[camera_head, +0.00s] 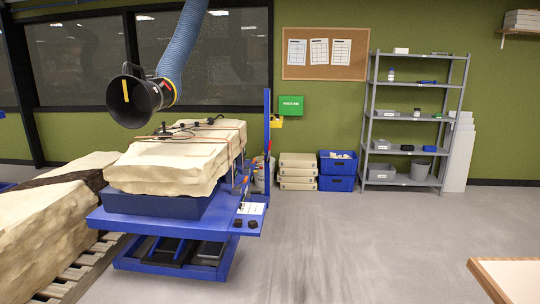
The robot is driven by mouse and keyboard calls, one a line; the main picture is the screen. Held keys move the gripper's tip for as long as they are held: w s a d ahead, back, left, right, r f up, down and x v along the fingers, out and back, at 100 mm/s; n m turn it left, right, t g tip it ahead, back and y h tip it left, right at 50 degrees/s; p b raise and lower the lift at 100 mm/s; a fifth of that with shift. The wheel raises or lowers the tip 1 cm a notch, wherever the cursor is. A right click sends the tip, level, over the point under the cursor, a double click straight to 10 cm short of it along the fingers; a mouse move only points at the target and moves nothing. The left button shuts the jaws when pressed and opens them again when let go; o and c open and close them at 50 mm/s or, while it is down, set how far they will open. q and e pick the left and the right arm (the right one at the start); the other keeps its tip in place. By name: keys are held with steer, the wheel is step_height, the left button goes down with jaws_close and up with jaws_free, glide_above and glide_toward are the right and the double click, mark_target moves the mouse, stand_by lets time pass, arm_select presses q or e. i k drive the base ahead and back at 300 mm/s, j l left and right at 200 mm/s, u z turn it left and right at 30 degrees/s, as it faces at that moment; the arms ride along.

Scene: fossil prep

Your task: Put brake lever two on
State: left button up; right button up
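A blue lift table (115,222) stands left of the middle and carries a large cream plaster-jacketed block (175,165) on a dark blue support (155,205). At the table's right end is a small white panel (250,208). Two small black parts (238,223) (252,224) sit on the edge below it. They are too small for me to tell whether either is a brake lever, or how it is set. Neither of my grippers is in view.
A black extraction hood (135,95) on a blue hose (183,42) hangs above the block. Another pale block (45,225) lies on a pallet (75,275) at left. Grey shelving (415,116) and blue crates (338,183) stand at the back wall. The floor (350,240) right of the table is clear.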

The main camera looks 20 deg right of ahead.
mark_target(268, 160)
steer(key=i+l+z, duration=0.25)
steer(key=i, duration=0.2)
steer(key=i+l+z, duration=0.25)
steer(key=i, duration=0.2)
steer(key=i+z, duration=0.2)
steer(key=i, duration=1)
steer(key=i+j+z, duration=0.15)
steer(key=i, duration=1.1)
steer(key=i+u, duration=0.1)
steer(key=i, duration=0.4)
steer(key=i+l+u, duration=0.1)
steer(key=i, duration=0.45)
steer(key=i+l+u, duration=0.1)
steer(key=i, duration=0.4)
steer(key=i+l+u, duration=0.1)
steer(key=i, duration=0.4)
steer(key=i+u, duration=0.4)
steer(key=i+l+u, duration=0.2)
steer(key=i+u, duration=0.25)
steer(key=i+j, duration=0.1)
steer(key=j, duration=0.1)
